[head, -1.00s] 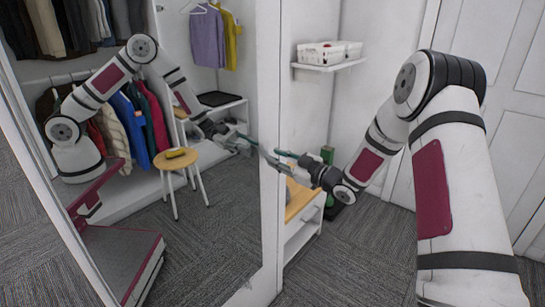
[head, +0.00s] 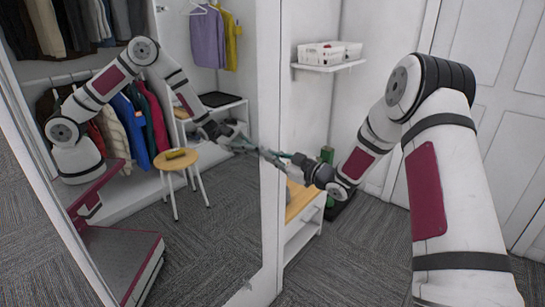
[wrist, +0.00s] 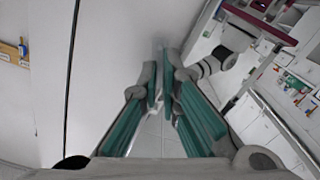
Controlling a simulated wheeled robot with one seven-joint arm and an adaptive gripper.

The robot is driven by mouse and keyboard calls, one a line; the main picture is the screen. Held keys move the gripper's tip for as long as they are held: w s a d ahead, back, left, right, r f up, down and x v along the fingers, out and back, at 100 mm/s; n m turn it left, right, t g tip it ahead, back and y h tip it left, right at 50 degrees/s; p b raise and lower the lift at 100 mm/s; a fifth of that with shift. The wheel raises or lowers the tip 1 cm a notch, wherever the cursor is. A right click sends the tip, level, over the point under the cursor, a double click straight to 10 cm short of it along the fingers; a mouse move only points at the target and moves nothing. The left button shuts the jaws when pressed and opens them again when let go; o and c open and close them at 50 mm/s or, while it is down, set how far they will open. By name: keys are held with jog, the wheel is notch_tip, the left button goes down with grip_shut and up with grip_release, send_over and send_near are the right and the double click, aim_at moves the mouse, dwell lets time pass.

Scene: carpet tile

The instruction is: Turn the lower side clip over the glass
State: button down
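The glass is a tall mirror pane (head: 225,225), set in a white frame (head: 269,215) on the left of the head view. My gripper (head: 268,154) reaches in from the right, with its tips at the pane's right edge. In the wrist view, its teal-padded fingers (wrist: 160,82) point forward and their tips are close together, with a narrow gap between them. The lower side clip is not clearly made out; the fingertips cover that spot. I cannot tell whether anything is between the tips.
The mirror reflects my arm, clothes and a round stool (head: 176,161). Behind my gripper stand a low wooden-topped cabinet (head: 298,204) and a green bottle (head: 327,155). A shelf (head: 328,66) holds white baskets. Open carpet (head: 355,250) lies below my arm.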

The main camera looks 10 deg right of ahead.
jog(key=shift+f+n, duration=0.1)
jog(key=shift+n, duration=0.2)
jog(key=n+b, duration=0.6)
jog(key=b, duration=0.1)
jog(key=n+b, duration=0.6)
jog(key=b, duration=0.2)
jog(key=shift+s+f+n, duration=0.1)
jog(key=shift+f+n, duration=0.1)
jog(key=shift+n, duration=0.1)
jog(key=c, duration=1.8)
grip_release()
jog(key=shift+r, duration=0.1)
